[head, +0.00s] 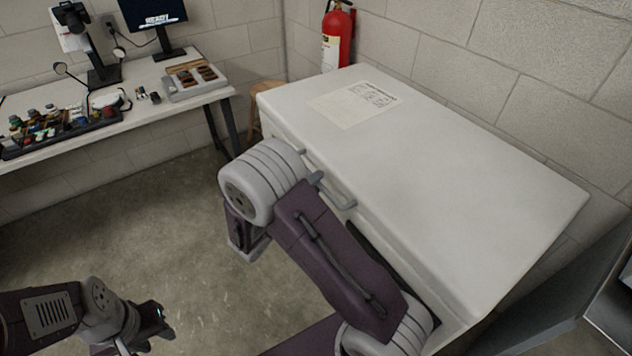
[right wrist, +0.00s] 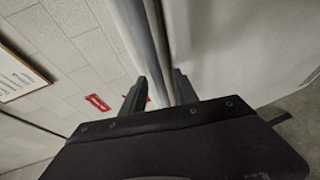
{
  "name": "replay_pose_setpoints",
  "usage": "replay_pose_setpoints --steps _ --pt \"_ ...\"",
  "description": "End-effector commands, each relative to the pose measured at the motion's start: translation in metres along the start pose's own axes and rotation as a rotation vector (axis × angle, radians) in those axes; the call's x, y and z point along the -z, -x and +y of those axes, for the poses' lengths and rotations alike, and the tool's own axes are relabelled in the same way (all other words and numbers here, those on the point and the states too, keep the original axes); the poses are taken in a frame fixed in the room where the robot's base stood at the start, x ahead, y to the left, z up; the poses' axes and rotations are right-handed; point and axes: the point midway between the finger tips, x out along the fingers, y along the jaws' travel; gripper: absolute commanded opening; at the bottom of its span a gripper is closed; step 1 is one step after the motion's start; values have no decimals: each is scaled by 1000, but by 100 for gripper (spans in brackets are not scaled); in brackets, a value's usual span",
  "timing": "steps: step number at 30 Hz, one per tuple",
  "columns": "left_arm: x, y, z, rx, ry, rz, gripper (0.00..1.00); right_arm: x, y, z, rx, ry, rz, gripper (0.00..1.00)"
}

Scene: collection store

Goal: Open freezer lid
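The white chest freezer's lid (head: 440,170) lies flat and closed in the head view. Its grey bar handle (head: 343,197) runs along the front edge, partly hidden by my right arm. My right gripper is hidden behind its own wrist in the head view, near the handle. In the right wrist view my right gripper (right wrist: 160,92) has its two fingers apart, with the grey handle bar (right wrist: 150,35) running between them. A gap shows beside the left finger. My left gripper (head: 150,328) is open and empty at the lower left, away from the freezer.
A printed sheet (head: 354,104) lies on the lid. A red fire extinguisher (head: 337,38) hangs on the block wall behind. A white workbench (head: 150,108) with a monitor (head: 152,12) and small items stands at the left. The floor (head: 150,220) between is clear.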

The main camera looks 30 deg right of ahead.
Motion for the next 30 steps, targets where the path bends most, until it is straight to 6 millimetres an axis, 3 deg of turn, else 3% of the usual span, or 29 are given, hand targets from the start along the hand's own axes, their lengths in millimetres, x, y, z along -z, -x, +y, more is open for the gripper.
replay_pose_setpoints --steps 4,11,12,16,30 --pt "0 -1 0 0 0 0 36 0 -14 0 0 0 -1 36" --pt "0 -1 0 0 0 0 36 0 -15 0 0 0 0 36" --pt "0 -1 0 0 0 0 36 0 -15 0 0 0 0 33" --pt "0 -1 0 0 0 0 36 0 -15 0 0 0 0 0" --pt "0 -1 0 0 0 0 36 0 -15 0 1 0 0 0"
